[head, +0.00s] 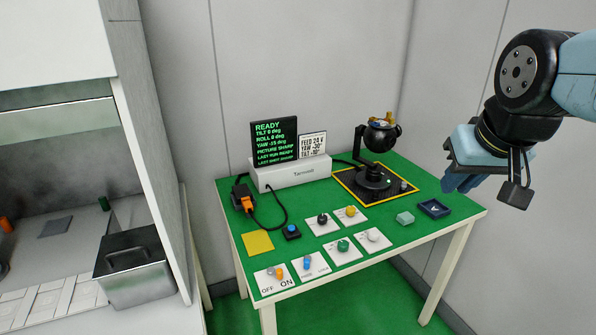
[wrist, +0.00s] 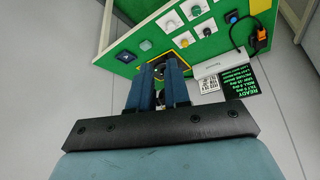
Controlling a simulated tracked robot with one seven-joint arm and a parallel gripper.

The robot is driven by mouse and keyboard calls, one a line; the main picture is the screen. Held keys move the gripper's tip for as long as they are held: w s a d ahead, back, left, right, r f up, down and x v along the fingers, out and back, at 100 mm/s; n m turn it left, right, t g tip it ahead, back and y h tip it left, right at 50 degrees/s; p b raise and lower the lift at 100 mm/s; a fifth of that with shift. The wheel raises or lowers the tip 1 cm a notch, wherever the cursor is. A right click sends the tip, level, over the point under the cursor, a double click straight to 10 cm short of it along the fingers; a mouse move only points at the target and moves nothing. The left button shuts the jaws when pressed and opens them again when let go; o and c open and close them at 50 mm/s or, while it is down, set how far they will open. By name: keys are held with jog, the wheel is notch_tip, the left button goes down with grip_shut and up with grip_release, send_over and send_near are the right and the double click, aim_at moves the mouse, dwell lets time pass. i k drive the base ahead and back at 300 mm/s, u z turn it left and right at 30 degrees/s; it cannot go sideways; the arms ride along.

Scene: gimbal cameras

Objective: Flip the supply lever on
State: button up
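The OFF/ON switch plate (head: 275,281) lies at the front left corner of the green table. On it are a small orange lever (head: 279,274) and a grey part beside it; they are too small to tell which way the lever leans. A second plate with a blue lever (head: 307,263) stands to its right. My gripper (head: 458,182) is in the air at the right, above the table's right end and far from the OFF/ON plate. In the wrist view its two blue fingers (wrist: 161,70) are apart with nothing held between them. The OFF/ON plate is not seen there.
The green table (head: 405,240) carries several knob plates, a blue button (head: 291,232), a yellow pad (head: 257,242) and a white unit (head: 295,174) with a READY screen (head: 274,143). The black gimbal (head: 376,150) stands at the back right. A grey cabinet (head: 160,180) borders the left.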

aim_at(278, 274)
jog(key=u, duration=0.5)
jog(key=k, duration=1)
jog(key=z, duration=0.15)
